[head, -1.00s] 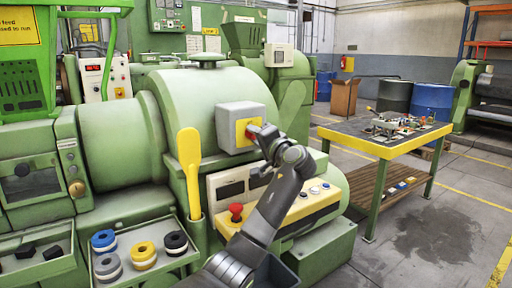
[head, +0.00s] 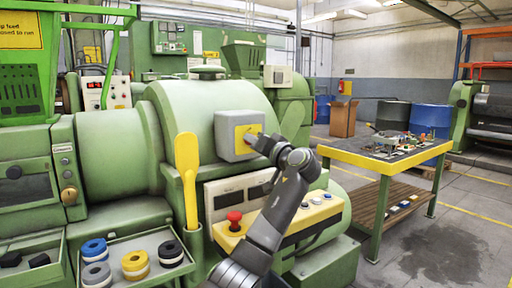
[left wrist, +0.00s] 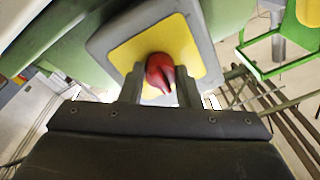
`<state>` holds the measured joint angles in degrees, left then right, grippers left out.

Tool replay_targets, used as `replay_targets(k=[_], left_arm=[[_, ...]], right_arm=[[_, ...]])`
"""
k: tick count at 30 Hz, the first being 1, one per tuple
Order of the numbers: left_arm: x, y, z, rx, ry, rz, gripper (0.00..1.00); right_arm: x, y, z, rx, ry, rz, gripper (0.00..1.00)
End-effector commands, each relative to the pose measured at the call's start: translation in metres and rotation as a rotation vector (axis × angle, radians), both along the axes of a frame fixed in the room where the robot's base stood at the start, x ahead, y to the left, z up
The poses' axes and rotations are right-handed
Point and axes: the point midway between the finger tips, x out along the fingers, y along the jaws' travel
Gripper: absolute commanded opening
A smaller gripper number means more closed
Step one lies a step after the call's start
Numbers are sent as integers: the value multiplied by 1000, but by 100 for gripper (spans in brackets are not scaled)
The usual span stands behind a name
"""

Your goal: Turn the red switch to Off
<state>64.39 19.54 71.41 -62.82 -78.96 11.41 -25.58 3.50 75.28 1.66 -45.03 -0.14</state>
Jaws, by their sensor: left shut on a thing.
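The red switch (left wrist: 160,72) is a rotary knob on a yellow plate (left wrist: 190,42) on a grey box. In the left wrist view it sits between the two fingers of my left gripper (left wrist: 160,88), which is shut on it. The knob's pointed end faces down and slightly right in that view. In the head view, the grey switch box (head: 226,136) is on the front of the green extruder (head: 190,103). My left gripper (head: 252,140) reaches the yellow plate there and mostly hides the knob. My right gripper is not in view.
A control panel with a red mushroom button (head: 235,217) lies below the switch box. A yellow paddle-shaped handle (head: 188,165) stands to the left. A tray (head: 150,240) holds coloured rings. A yellow-edged table (head: 360,160) with parts stands at the right, with open floor around it.

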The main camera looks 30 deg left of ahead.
Motion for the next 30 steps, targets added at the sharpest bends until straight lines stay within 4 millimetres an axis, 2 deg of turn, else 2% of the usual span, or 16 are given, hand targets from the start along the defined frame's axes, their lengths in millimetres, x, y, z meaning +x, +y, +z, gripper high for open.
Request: replay_targets(k=[17, 18, 22, 30], left_arm=[[0, 0, -3, -13, -14, 1, 7], [0, 0, -3, -13, -14, 1, 35], [0, 0, -2, -11, -15, 1, 52], [0, -1, -1, -9, -17, 1, 52]], right_arm=[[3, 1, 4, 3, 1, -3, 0], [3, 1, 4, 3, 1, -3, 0], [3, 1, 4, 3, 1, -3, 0], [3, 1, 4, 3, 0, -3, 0]])
